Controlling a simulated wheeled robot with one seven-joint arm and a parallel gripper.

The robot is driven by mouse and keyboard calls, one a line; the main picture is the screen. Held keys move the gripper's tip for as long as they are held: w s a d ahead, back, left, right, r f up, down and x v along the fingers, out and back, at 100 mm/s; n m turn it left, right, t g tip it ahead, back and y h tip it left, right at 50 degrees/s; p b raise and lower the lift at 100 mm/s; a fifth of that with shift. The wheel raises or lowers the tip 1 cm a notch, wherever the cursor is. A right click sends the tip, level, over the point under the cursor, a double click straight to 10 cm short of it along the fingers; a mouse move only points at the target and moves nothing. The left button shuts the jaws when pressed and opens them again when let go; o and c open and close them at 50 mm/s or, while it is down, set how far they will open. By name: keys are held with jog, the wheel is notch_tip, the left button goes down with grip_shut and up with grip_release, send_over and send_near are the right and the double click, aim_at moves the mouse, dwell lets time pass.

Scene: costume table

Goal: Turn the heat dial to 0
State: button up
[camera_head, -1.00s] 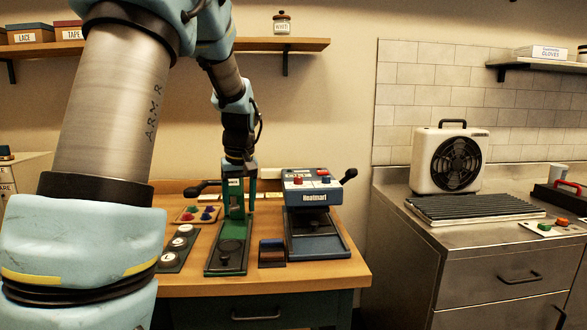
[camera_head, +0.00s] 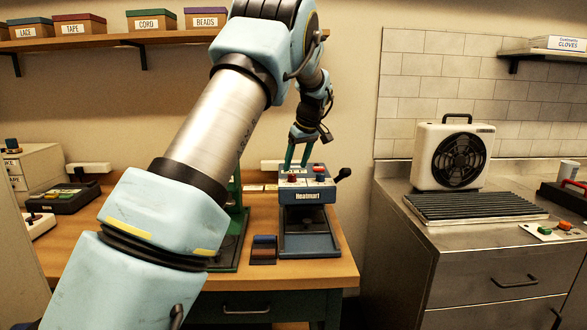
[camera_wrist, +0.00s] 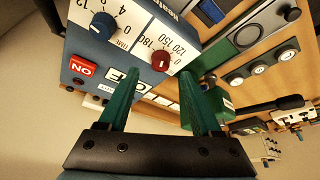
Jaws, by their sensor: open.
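The blue heat press labelled Heatmart (camera_head: 308,197) stands on the wooden table. Its red dial (camera_wrist: 161,61) has a printed scale with 0, 120, 150 and 180 around it in the wrist view. I cannot clearly read where its pointer stands. The red dial also shows on the press top in the head view (camera_head: 292,178). My gripper (camera_wrist: 159,74) is open, its two green fingers reaching toward the red dial, which appears between and just beyond their tips. In the head view my gripper (camera_head: 298,166) points down over the dial.
A blue dial (camera_wrist: 102,25) marked TIME and a red ON switch (camera_wrist: 82,67) share the panel. A black-knobbed lever (camera_head: 344,174) sticks out right of the press. A green press (camera_head: 235,240) stands left, partly hidden by my arm. A fan (camera_head: 452,155) stands on the metal counter.

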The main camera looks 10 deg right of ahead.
aim_at(292, 175)
jog(key=shift+p+x, duration=0.45)
jog(key=shift+x, duration=1.55)
jog(key=shift+c, duration=0.2)
grip_shut()
